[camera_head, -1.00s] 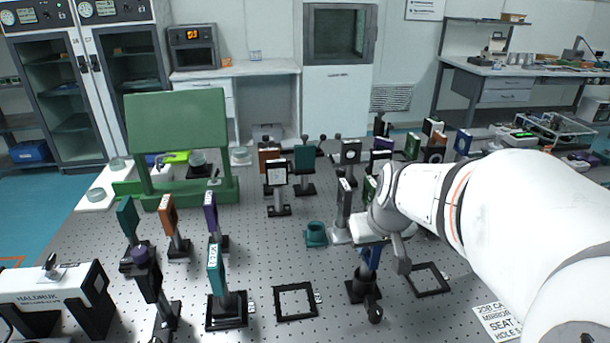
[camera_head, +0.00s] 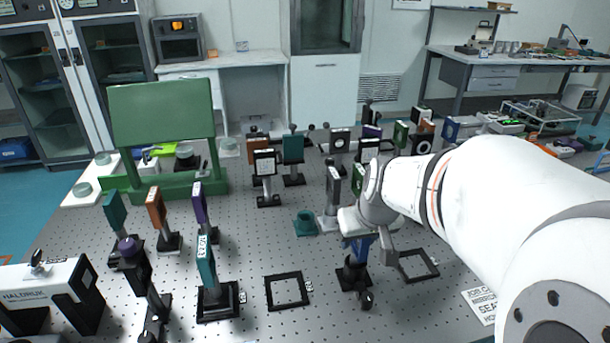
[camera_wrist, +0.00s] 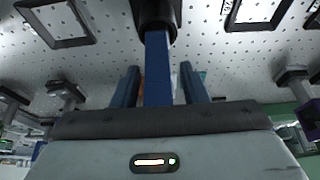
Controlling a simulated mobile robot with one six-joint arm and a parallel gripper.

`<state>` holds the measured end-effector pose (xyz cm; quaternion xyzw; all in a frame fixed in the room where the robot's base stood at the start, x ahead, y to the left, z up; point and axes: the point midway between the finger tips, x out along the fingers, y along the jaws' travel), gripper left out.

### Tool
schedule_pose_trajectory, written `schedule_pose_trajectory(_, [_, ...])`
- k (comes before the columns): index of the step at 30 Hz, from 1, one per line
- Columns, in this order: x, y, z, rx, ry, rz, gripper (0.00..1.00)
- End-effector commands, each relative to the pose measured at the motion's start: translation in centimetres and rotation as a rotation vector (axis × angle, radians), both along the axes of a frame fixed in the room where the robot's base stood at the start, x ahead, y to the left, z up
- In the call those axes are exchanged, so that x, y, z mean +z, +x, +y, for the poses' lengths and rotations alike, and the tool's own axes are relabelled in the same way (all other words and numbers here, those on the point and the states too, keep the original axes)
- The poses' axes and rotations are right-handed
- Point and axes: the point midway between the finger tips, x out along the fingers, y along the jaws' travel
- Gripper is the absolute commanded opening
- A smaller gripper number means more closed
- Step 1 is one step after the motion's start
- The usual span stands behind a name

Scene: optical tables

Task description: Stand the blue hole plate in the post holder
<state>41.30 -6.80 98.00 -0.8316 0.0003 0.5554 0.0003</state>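The blue hole plate (camera_head: 359,246) stands upright with its lower end at the black post holder (camera_head: 353,274) on the perforated table. In the wrist view the plate (camera_wrist: 157,72) runs from the black holder (camera_wrist: 157,14) toward my palm, between my two fingers. My gripper (camera_wrist: 158,86) is open around the plate, with a narrow gap showing on each side. In the head view my gripper (camera_head: 366,234) is directly over the holder and covers the upper part of the plate. The plate's hole is hidden.
Black square frames lie flat left (camera_head: 287,291) and right (camera_head: 417,265) of the holder. A teal cup-like part (camera_head: 306,223) and a post in a pale base (camera_head: 331,195) stand behind. A teal plate on a black base (camera_head: 206,270) stands to the left. Several mounts crowd the back.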

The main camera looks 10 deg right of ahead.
Motion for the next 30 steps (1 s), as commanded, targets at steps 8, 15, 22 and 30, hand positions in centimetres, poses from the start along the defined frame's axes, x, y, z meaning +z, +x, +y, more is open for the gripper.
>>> schedule_pose_trajectory(8, [2.9,-0.9,0.0,-0.002,-0.001,-0.007,0.4])
schedule_pose_trajectory(15, [7.8,-3.0,0.0,-0.001,-0.002,-0.007,0.4])
schedule_pose_trajectory(22, [10.8,-4.3,0.0,0.0,-0.001,-0.002,0.4])
schedule_pose_trajectory(30, [6.4,-7.0,3.8,0.012,0.013,0.092,0.4])
